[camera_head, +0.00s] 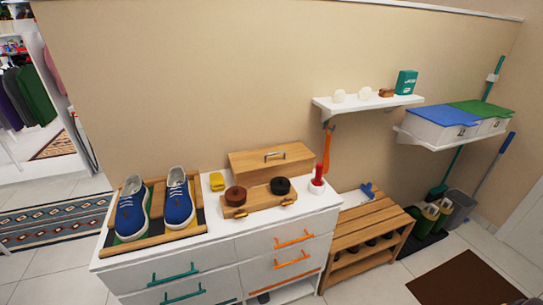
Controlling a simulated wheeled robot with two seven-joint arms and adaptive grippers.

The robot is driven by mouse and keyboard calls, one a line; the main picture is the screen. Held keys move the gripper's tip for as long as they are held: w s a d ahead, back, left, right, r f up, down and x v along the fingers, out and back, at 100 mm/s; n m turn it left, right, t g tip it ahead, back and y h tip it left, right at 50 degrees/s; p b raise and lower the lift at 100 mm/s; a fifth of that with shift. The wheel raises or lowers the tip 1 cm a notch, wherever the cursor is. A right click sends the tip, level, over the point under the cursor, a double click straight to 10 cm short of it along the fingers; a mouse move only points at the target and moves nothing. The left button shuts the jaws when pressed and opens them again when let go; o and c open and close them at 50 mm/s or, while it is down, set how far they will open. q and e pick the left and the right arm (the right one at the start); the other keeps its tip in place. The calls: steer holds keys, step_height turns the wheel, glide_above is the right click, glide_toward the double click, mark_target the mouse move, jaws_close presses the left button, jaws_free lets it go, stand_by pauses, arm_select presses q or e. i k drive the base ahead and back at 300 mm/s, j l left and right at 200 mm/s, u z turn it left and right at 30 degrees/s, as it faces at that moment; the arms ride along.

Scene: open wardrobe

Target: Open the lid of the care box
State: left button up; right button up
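The care box (290,164) seems to be the light wooden box at the back of the white cabinet top, against the wall. Its wooden lid with a grey handle (275,155) looks shut. The lower front of the box is partly hidden by a wooden stand in front of it. Neither of my grippers is in view.
The stand (259,200) holds a brown and a black round tin. Blue shoes (131,215) lie on a tray further left. A wall shelf (366,105) hangs upper right.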

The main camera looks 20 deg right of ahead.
mark_target(247, 162)
steer(key=i+l, duration=0.1)
steer(key=l, duration=0.7)
steer(key=i+l, duration=0.1)
steer(key=l, duration=0.65)
